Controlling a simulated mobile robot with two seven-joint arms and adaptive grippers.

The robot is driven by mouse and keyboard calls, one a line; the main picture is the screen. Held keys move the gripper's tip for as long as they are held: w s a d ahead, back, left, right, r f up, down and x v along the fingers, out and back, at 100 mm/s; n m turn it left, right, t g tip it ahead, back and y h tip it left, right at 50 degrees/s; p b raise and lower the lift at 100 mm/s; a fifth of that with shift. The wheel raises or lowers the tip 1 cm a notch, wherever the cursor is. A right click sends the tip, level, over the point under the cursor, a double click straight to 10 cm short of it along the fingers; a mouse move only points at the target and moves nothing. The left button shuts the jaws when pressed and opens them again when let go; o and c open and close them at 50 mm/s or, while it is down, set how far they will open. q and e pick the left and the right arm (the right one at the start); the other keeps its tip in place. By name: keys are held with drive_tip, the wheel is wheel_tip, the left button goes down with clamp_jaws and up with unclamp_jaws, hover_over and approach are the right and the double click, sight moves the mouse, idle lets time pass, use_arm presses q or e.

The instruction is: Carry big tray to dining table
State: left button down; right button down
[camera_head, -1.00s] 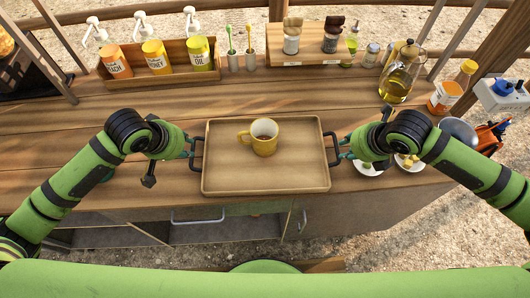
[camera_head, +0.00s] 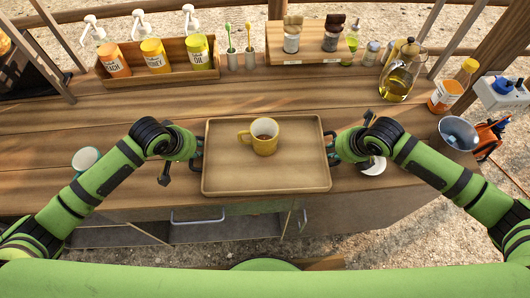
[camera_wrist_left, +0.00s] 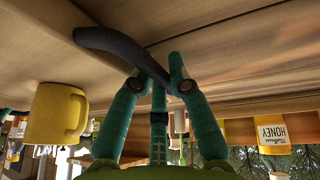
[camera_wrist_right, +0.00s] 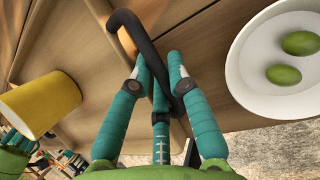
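The big tray (camera_head: 225,178) is a flat tan tray with a raised rim and dark side handles, lying level on the wooden counter. A yellow mug (camera_head: 264,145) with brown contents stands upright on it. My left gripper (camera_head: 197,147) is at the tray's left side; in the left wrist view its fingers close around the dark handle (camera_wrist_left: 110,43). My right gripper (camera_head: 333,150) is at the right side; in the right wrist view its fingers close around the other handle (camera_wrist_right: 135,30). My wrists partly hide both handles in the head view. I cannot make out a dining table.
A crate (camera_head: 160,77) of pump jars and a spice box (camera_head: 305,52) stand at the back. A glass oil jug (camera_head: 397,82) and a metal bowl (camera_head: 457,133) are at right. A white plate (camera_wrist_right: 245,85) with green fruit sits near my right gripper; a white cup (camera_head: 86,158) is at left.

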use_arm(q)
drive_tip(key=shift+w+r, duration=0.1)
use_arm(e)
drive_tip(key=shift+w+r, duration=0.1)
